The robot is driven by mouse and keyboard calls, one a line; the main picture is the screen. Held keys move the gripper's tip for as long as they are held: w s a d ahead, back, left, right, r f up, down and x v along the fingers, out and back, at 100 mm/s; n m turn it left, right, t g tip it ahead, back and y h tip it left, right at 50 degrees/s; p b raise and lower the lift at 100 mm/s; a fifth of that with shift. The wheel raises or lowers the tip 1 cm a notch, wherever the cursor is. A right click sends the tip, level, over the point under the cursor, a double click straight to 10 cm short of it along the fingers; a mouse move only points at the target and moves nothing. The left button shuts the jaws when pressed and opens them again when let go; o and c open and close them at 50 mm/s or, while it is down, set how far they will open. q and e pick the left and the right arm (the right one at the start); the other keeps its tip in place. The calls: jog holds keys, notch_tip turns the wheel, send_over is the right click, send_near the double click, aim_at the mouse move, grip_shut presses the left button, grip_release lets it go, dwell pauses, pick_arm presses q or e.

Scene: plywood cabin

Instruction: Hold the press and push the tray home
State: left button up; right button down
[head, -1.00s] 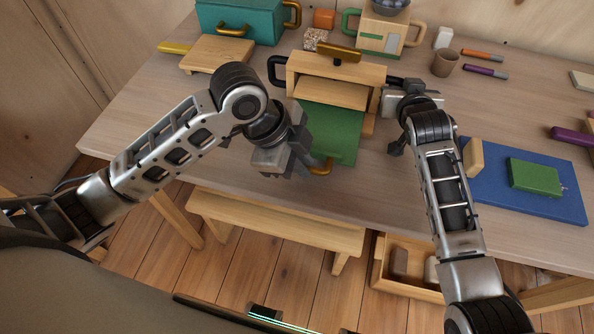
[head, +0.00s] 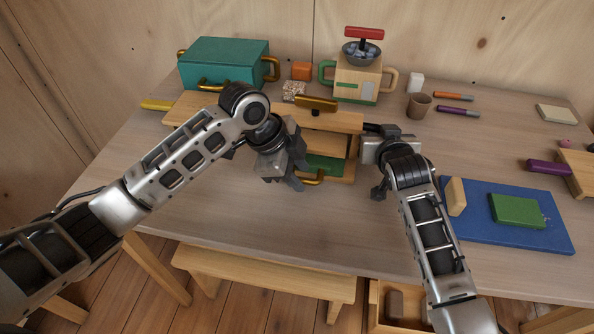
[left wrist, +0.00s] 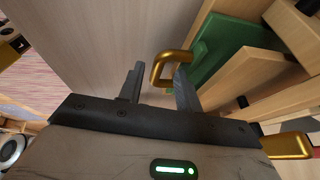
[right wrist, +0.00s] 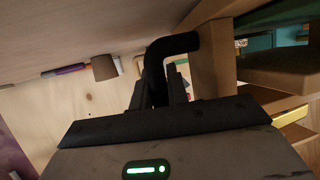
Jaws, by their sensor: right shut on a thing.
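The wooden press (head: 345,121) stands mid-table, with a gold lever (head: 317,104) on top and a black side handle (right wrist: 178,45). Its green tray (head: 325,164) sticks out a little at the front, with a gold handle (head: 313,180), also in the left wrist view (left wrist: 172,60). My left gripper (left wrist: 158,85) is open at the tray handle, the gold loop between its fingertips near the right finger; contact is unclear. My right gripper (right wrist: 162,85) is shut on the black handle at the press's right side. My left arm hides the press's left side.
A teal box (head: 225,63) and a light wooden appliance (head: 357,80) stand behind the press. A brown cup (head: 419,105) and markers lie back right. A blue mat (head: 470,232) with a green block (head: 517,210) lies right. The table front left is clear.

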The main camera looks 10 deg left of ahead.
jog(key=shift+d, duration=0.15)
pick_arm(q)
jog(key=v, duration=1.2)
pick_arm(e)
jog(key=c, duration=1.3)
grip_release()
